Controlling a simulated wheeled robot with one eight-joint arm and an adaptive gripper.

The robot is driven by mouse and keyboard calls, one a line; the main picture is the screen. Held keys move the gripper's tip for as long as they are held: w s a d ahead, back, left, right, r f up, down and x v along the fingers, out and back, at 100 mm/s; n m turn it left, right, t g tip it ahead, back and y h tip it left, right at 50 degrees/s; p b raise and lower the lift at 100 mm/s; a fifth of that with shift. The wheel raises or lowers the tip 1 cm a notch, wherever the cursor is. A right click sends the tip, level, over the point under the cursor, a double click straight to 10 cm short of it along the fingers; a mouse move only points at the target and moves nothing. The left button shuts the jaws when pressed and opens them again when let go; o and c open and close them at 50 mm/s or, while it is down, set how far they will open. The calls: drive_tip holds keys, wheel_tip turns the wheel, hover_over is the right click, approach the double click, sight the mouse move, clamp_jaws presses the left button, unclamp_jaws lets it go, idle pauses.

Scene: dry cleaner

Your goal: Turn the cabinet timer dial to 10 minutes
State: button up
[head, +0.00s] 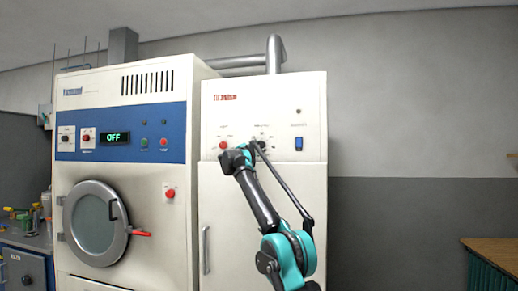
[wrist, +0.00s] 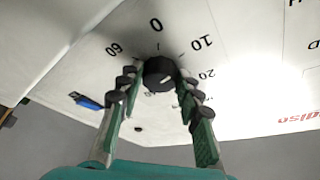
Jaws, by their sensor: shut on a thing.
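The timer dial (wrist: 159,71) is a round black knob on the white cabinet's panel. In the wrist view, 0 is above it, 10 and 20 are to the right, and 60 is to the left. A small pale mark shows on the knob's face, but I cannot tell clearly which number it points to. My gripper (wrist: 156,80) is shut on the dial, with one green-padded finger on each side. In the head view my gripper (head: 248,152) is at the control panel of the white cabinet (head: 220,190) and largely hides the dial.
A red button (head: 223,145) is just left of my gripper, and a blue switch (head: 299,143) is to the right. The cabinet's door handle (head: 206,250) is below. A dryer-like machine (head: 150,190) with a round door stands at left. A wooden-topped table (head: 495,252) is at far right.

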drive_tip(key=shift+s+f+m, duration=0.1)
drive_tip(key=shift+m, duration=0.5)
drive_tip(key=o, duration=1.1)
drive_tip(key=shift+o, duration=0.2)
drive_tip(key=shift+a, duration=0.1)
drive_tip(key=shift+s+a+f, duration=0.1)
drive_tip(key=shift+s+a, duration=0.3)
drive_tip(key=shift+s, duration=0.15)
drive_tip(key=v, duration=1)
drive_tip(key=shift+s, duration=0.3)
drive_tip(key=shift+a, duration=0.1)
